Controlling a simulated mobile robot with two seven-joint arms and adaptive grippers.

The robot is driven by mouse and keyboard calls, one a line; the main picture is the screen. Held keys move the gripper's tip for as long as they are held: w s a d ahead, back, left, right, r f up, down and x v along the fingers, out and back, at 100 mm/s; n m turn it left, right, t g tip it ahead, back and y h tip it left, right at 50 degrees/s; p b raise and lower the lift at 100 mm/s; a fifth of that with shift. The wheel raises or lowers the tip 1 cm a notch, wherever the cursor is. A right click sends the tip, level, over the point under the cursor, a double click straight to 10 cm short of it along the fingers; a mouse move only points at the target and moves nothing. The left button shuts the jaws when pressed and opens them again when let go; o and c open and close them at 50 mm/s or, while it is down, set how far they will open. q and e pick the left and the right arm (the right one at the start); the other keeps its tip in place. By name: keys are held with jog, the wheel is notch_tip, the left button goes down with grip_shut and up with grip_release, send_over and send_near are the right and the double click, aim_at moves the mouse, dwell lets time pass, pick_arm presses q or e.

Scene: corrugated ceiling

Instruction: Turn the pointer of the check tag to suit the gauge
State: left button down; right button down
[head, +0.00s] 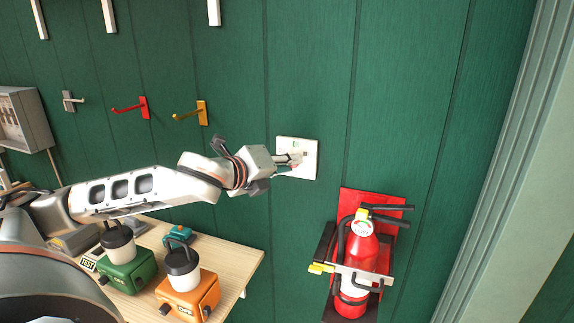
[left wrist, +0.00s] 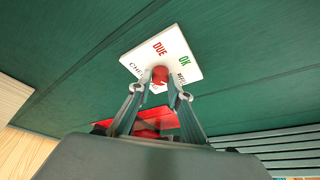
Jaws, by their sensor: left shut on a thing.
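The check tag (head: 309,150) is a white square plate on the green wall. In the left wrist view the tag (left wrist: 143,50) shows a red "DUE" and a green "OK"; its other lettering is partly hidden. The pointer's red knob (left wrist: 160,74) sits between the fingertips of my left gripper (left wrist: 160,88), which is shut on it. In the head view my left gripper (head: 288,161) reaches the tag from the left and covers part of it. Which word the pointer faces I cannot tell. The gauge (head: 362,228) is a pale round face on the fire extinguisher (head: 358,255); its reading is too small to tell. My right gripper is out of view.
The extinguisher hangs on a red backboard (head: 395,205) below and right of the tag. A wooden bench (head: 235,262) at lower left holds a green device (head: 127,272) and an orange device (head: 190,293). Red (head: 130,107) and yellow (head: 190,113) hooks stick out left of the tag.

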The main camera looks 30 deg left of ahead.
pick_arm(q)
jog(key=shift+f, duration=0.1)
dwell(0.4)
jog(key=c, duration=1.9)
grip_release()
notch_tip(320, 180, up, 10)
jog(key=shift+r, duration=0.1)
